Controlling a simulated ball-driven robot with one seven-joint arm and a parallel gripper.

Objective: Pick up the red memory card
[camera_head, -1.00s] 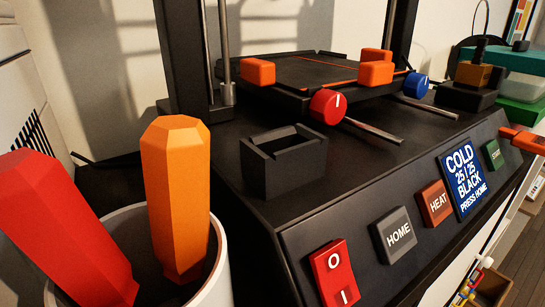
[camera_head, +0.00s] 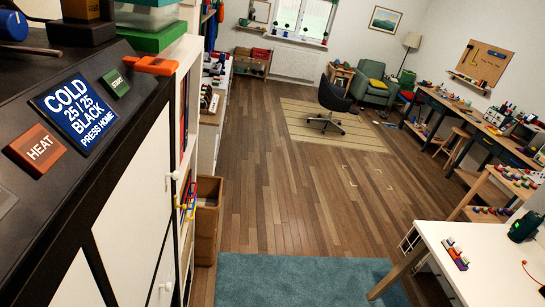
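I cannot make out a red memory card for certain. A small flat orange-red piece (camera_head: 150,65) sits at the right end of the black printer panel (camera_head: 62,165), next to the green START button (camera_head: 114,82); I cannot tell whether it is the card. The blue screen (camera_head: 75,110) reads COLD, 25/25, BLACK, PRESS HOME. The red-brown HEAT button (camera_head: 37,149) is left of it. My gripper is not in view.
A white cabinet front (camera_head: 135,200) stands below the printer. Wooden floor (camera_head: 280,190) is open in the middle, with a teal rug (camera_head: 300,281) in front. A white table (camera_head: 480,260) stands at right. A black chair (camera_head: 335,98) stands farther back.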

